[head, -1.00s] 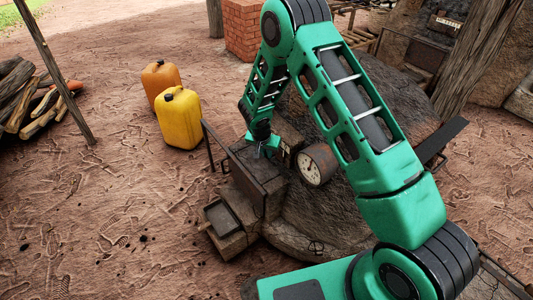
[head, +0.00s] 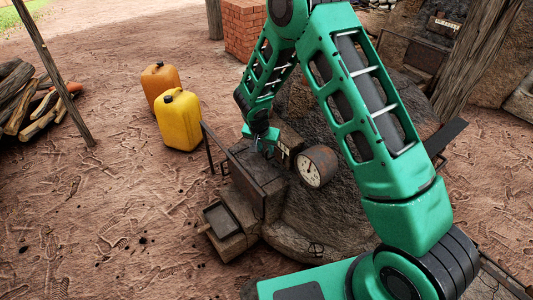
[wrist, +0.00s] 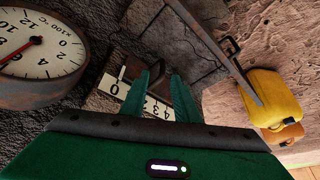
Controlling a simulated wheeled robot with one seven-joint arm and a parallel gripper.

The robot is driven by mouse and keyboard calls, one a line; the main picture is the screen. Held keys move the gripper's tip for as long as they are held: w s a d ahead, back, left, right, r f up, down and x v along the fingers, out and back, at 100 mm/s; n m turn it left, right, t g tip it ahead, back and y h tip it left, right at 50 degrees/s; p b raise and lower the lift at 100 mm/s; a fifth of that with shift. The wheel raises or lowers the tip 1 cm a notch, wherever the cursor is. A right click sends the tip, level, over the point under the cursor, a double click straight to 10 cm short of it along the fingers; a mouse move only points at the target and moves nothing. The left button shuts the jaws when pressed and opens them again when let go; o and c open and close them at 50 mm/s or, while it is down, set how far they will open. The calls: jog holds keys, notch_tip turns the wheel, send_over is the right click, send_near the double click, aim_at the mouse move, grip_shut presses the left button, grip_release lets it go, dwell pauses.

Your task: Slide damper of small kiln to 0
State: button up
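The small kiln (head: 325,212) is a dark mud dome with a metal firebox front and a round dial gauge (head: 317,165). A white number scale (wrist: 115,88) is fixed on it beside the gauge. In the wrist view its 0 is left of my fingers, and higher numbers show partly between and behind them. A dark damper handle (wrist: 157,72) appears between the fingertips; I cannot tell whether they touch it. My gripper (wrist: 163,80) has its two green fingers apart. In the head view my gripper (head: 266,148) is at the kiln's top, left of the gauge.
The gauge (wrist: 32,45) sits close to the left of my gripper in the wrist view. A yellow jerrycan (head: 180,119) and an orange one (head: 160,84) stand on the ground left of the kiln. A thin metal bar (head: 208,148) rises at the firebox's left.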

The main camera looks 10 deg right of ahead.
jog(key=shift+v, duration=2.05)
jog(key=s+d+r+g, duration=0.3)
jog(key=s+d+r, duration=1.4)
jog(key=d+r, duration=0.35)
jog(key=s+d+r+y, duration=0.1)
jog(key=s+r, duration=0.1)
jog(key=s, duration=1.1)
jog(key=s+d+r+g+y, duration=0.1)
jog(key=s+d+r, duration=0.1)
jog(key=s, duration=1.1)
jog(key=shift+s+d+r+y, duration=0.2)
jog(key=shift+d+r+y, duration=0.1)
jog(key=shift+r, duration=0.5)
